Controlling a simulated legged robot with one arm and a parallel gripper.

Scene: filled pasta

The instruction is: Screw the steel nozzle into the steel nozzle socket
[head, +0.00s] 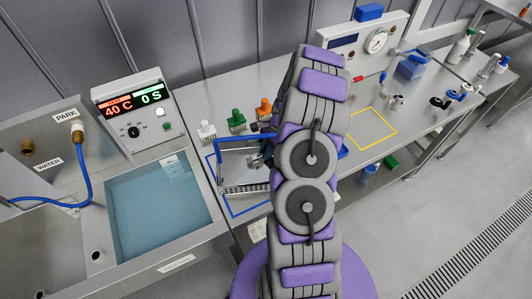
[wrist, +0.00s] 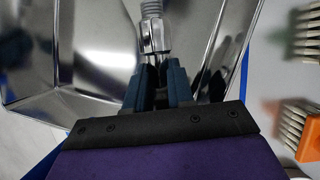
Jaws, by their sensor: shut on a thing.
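A steel nozzle (wrist: 152,32) with a threaded end stands between the fingertips of my gripper (wrist: 152,68) in the wrist view. My gripper is shut on it, and the thread points away from the gripper. In the head view my gripper (head: 260,159) is partly hidden by my own arm, and the nozzle is too small to tell apart there. The gripper is over a shiny steel tray or hopper (wrist: 85,35), which also shows in the head view (head: 232,166). I cannot make out the steel nozzle socket in either view.
White (head: 207,130), green (head: 237,120) and orange (head: 264,108) brushes stand behind the steel tray. A water basin (head: 155,208) and control box (head: 133,110) are at left. A yellow-outlined square (head: 373,128) at right is empty. Bottles and small parts stand farther right.

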